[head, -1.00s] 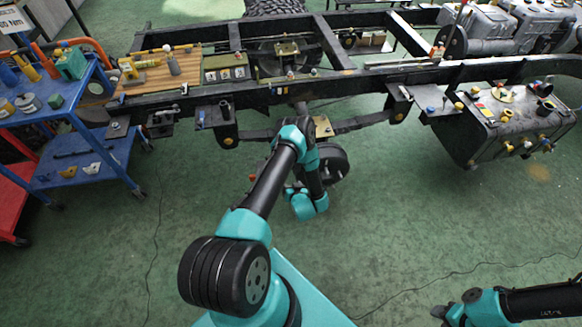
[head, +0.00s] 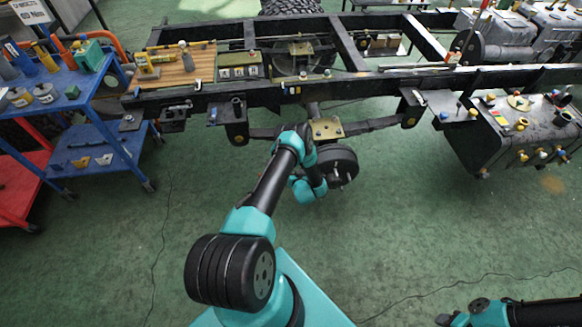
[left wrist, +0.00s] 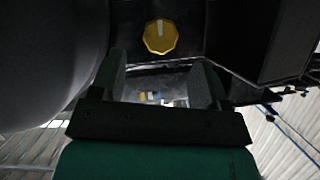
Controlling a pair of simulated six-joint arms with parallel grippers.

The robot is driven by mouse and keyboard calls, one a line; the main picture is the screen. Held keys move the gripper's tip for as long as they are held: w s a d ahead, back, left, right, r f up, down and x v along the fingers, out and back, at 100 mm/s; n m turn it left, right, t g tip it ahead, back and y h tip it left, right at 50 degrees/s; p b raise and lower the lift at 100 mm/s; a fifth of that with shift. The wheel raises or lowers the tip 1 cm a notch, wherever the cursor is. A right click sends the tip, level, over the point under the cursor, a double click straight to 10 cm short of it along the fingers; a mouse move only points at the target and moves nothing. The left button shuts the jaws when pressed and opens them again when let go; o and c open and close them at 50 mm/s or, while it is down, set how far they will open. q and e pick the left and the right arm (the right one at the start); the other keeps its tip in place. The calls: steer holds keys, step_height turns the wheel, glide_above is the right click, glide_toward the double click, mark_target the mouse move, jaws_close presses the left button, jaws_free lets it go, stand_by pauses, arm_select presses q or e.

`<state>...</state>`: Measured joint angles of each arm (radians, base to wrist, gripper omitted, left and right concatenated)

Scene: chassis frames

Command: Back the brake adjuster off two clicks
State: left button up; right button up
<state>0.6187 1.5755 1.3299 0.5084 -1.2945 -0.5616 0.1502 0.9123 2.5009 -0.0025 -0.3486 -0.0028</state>
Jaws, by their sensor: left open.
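A yellow faceted knob (left wrist: 160,37), which looks like the brake adjuster, sits on a dark surface beyond my left fingers in the left wrist view. My left gripper (left wrist: 160,80) is open, its two dark fingers apart and below the knob in the picture, with nothing between them. A large dark rounded body fills the left of that view. In the head view the black brake drum (head: 342,165) hangs under the frame, and my left wrist is beside it; the fingers and knob are hidden there. My right gripper (head: 444,319) is at the bottom edge, too small and dark to read.
The black chassis frame (head: 365,84) crosses above the drum, with a leaf spring and brass-coloured plate (head: 327,129). A dark tank (head: 520,130) with coloured fittings is at right. A blue cart (head: 113,135) stands at left.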

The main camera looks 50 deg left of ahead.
arm_select(q)
steer(key=shift+x, duration=3.5)
steer(key=shift+r, duration=0.1)
steer(key=c, duration=0.9)
